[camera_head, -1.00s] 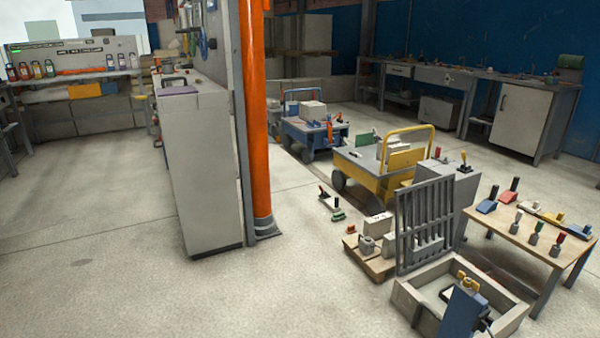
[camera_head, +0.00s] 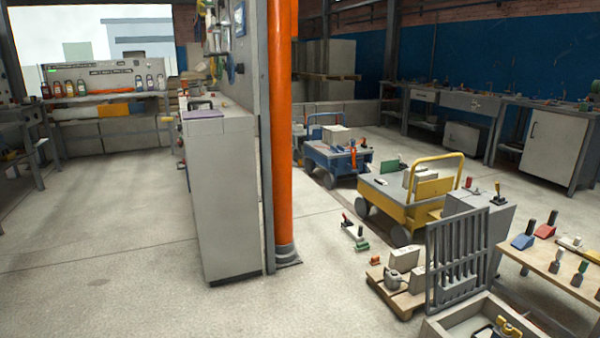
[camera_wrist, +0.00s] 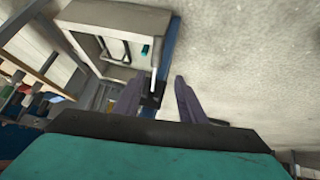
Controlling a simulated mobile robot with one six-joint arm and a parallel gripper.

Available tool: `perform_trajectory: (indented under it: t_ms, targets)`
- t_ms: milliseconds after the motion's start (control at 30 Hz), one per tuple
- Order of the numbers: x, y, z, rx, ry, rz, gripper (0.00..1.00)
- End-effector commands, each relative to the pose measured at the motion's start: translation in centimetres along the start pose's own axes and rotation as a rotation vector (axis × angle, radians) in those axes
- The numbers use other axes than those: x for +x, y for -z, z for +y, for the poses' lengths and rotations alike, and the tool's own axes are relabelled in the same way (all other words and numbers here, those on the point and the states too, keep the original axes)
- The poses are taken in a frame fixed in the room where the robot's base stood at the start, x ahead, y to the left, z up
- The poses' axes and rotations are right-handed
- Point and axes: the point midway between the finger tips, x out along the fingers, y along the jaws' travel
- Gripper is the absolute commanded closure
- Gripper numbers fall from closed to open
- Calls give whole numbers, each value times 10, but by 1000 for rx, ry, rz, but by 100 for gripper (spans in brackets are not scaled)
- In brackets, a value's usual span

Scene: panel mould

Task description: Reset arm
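My gripper (camera_wrist: 160,82) shows in the wrist view, with its two dark fingers apart. A blue strip and a small black piece show beyond and between the fingertips; I cannot tell whether they touch the fingers. A pale grey mould box (camera_wrist: 85,15) lies past the fingertips at the upper left, with dark pieces and a teal piece in it. In the head view, a mould box (camera_head: 445,326) is cut off at the lower right edge, with a yellow and black piece inside. My gripper does not show clearly in the head view.
A wooden table (camera_head: 545,262) with several hand tools stands at the right. A grey slatted rack (camera_head: 457,262) and a pallet (camera_head: 402,300) stand beside the mould box. Yellow (camera_head: 430,212) and blue (camera_head: 340,168) carts are behind. The floor at the left is open.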

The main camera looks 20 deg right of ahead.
Motion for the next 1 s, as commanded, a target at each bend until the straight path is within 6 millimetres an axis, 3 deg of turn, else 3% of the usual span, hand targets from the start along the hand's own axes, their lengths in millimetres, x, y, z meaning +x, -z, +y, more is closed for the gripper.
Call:
perform_trajectory:
  t_ms: [567,767,1000]
  targets:
    - [42,47,-47,48,111,-37,63]
    - [69,79,-86,80,188,-76,63]
    - [101,117,-147,120,287,-149,63]
